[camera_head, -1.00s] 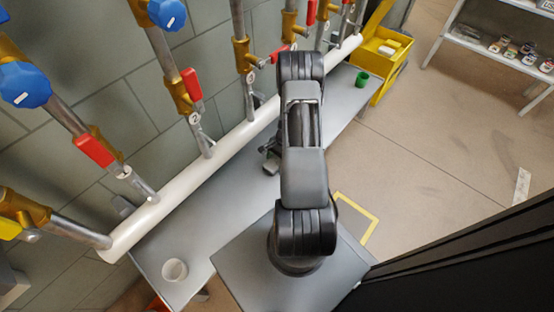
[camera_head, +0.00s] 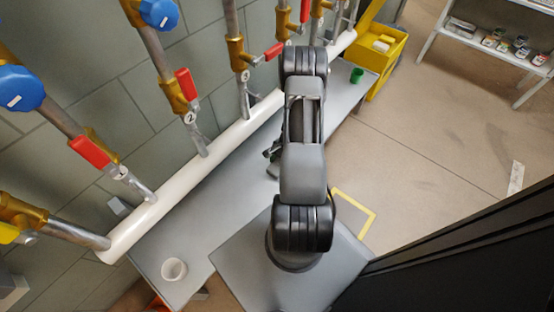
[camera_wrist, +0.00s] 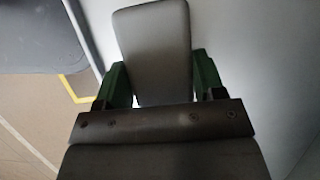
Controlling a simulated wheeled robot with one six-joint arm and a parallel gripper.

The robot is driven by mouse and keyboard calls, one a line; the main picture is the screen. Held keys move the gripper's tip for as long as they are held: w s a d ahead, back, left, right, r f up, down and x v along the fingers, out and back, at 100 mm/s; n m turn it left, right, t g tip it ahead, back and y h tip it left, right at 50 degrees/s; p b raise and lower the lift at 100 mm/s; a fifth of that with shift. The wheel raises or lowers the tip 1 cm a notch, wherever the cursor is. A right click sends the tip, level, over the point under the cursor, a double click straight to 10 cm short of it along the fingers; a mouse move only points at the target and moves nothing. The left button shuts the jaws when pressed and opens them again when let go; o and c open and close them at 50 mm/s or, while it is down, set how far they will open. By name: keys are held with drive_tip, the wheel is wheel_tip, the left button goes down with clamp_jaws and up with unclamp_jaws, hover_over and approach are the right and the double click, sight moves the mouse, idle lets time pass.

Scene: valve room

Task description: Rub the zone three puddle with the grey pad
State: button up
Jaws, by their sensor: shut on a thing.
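My gripper (camera_wrist: 160,78) shows in the wrist view with its green fingers shut on the sides of the grey pad (camera_wrist: 152,45). In the head view my arm covers most of the gripper; a small dark part (camera_head: 272,153) shows at the arm's left, over the grey bench (camera_head: 225,190). I cannot tell whether the pad touches the bench.
A white pipe (camera_head: 180,200) runs along the wall side of the bench, below pipes with red levers (camera_head: 187,84) and blue knobs (camera_head: 20,88). A yellow bin (camera_head: 385,60) is beyond.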

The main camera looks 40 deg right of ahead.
drive_tip(key=shift+s+d+f, duration=0.1)
drive_tip(key=shift+s+d, duration=0.1)
drive_tip(key=shift+s, duration=0.6)
drive_tip(key=shift+s+d, duration=0.15)
drive_tip(key=shift+s, duration=0.6)
drive_tip(key=shift+s+f, duration=0.2)
drive_tip(key=shift+s, duration=0.2)
drive_tip(key=shift+w+a, duration=0.15)
drive_tip(key=shift+w, duration=0.6)
drive_tip(key=shift+w+a, duration=0.1)
drive_tip(key=shift+w, duration=0.6)
drive_tip(key=shift+c, duration=0.5)
drive_tip(key=shift+w+a+r+b, duration=0.1)
drive_tip(key=shift+w+a, duration=0.05)
drive_tip(key=shift+w, duration=0.65)
drive_tip(key=shift+w+a+r+b, duration=0.1)
drive_tip(key=shift+w, duration=0.65)
drive_tip(key=shift+w+a+r+b, duration=0.1)
drive_tip(key=shift+w+a, duration=0.05)
drive_tip(key=shift+w, duration=0.65)
drive_tip(key=shift+r+p, duration=2.4)
drive_tip(key=shift+r, duration=0.6)
drive_tip(key=shift+r+p, duration=1.15)
drive_tip(key=shift+r, duration=0.35)
